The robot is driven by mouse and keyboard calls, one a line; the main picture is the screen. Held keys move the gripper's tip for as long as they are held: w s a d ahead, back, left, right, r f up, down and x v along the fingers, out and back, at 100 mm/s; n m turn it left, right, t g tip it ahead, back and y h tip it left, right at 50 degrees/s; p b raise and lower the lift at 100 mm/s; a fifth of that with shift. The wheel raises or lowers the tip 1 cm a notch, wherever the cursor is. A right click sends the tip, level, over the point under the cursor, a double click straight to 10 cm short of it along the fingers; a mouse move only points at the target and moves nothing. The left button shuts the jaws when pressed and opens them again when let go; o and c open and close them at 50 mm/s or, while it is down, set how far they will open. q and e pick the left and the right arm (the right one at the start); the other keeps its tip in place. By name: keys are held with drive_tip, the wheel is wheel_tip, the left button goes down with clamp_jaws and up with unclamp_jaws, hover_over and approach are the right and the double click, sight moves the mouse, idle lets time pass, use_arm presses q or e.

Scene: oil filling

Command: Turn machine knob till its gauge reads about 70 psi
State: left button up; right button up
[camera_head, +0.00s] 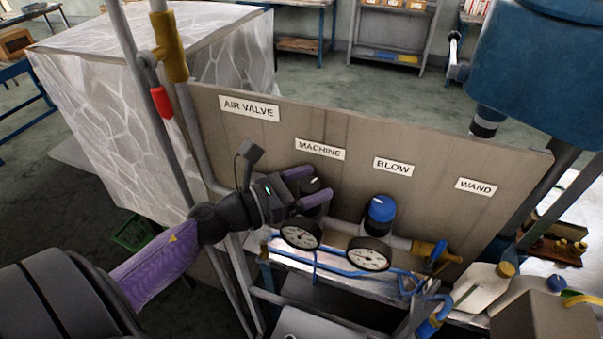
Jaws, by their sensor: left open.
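The machine knob (311,186) is a dark knob below the MACHINE label (320,149) on the grey panel. My left gripper (308,187) is open, with its purple fingers on either side of the knob. Whether the fingers touch it I cannot tell. The gripper hides part of the knob. The machine gauge (301,235) is a round dial with a white face just below the knob. Its needle is too small to read. My right gripper is not in view.
A blue blow knob (381,209) and a second gauge (368,254) stand to the right. A red-handled air valve (162,102) is on the left pipe. Bottles (484,287) and a brown box (543,318) sit at lower right. A blue tank (540,75) hangs at upper right.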

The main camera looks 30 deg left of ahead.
use_arm(q)
drive_tip(key=b+v, duration=0.3)
drive_tip(key=v, duration=0.6)
drive_tip(key=shift+s+a, duration=0.25)
drive_tip(key=shift+s, duration=0.1)
